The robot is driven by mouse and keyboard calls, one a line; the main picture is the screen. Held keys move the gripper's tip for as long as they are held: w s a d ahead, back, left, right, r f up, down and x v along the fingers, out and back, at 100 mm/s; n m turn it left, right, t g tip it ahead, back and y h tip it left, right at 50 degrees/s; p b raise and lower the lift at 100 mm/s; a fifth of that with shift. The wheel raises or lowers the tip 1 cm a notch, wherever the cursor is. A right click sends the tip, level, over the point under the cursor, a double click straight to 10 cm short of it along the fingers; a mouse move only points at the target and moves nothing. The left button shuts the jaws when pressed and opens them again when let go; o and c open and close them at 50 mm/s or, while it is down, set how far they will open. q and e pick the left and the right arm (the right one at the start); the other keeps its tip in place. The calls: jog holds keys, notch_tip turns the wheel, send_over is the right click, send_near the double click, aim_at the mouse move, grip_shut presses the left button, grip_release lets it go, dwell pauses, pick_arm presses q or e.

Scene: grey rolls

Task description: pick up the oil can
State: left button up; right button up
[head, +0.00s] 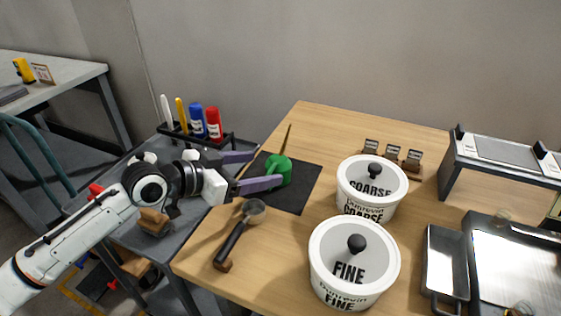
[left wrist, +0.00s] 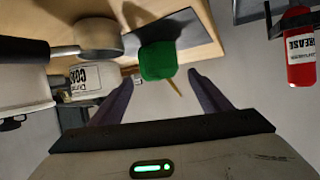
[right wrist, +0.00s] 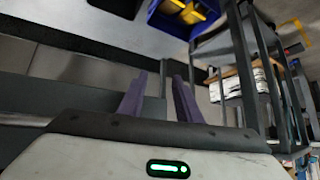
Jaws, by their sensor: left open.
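The green oil can (head: 279,171) with a thin brownish spout stands on a black mat (head: 308,182) on the wooden table in the head view. My left gripper (head: 266,170) is open, its purple fingers pointing at the can from the left. One finger overlaps the can's edge in the picture; I cannot tell whether it touches. In the left wrist view the can (left wrist: 158,60) shows upside down, ahead of and between the open fingers (left wrist: 160,84). My right gripper (right wrist: 155,84) shows only in the right wrist view, its fingers apart with nothing between them, away from the table.
A scoop-like tool (head: 241,229) lies in front of the mat. White COARSE (head: 368,199) and FINE (head: 347,275) canisters stand to the right. A rack with blue (head: 197,120) and red (head: 214,123) bottles stands behind my left gripper. Small dark-faced blocks (head: 391,153) sit behind the canisters.

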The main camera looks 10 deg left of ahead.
aim_at(270, 165)
pick_arm(q)
jog(key=shift+x, duration=1)
jog(key=x, duration=0.5)
jog(key=shift+w+f, duration=0.2)
jog(key=shift+w, duration=0.15)
jog(key=shift+r, duration=0.1)
jog(key=c, duration=1.1)
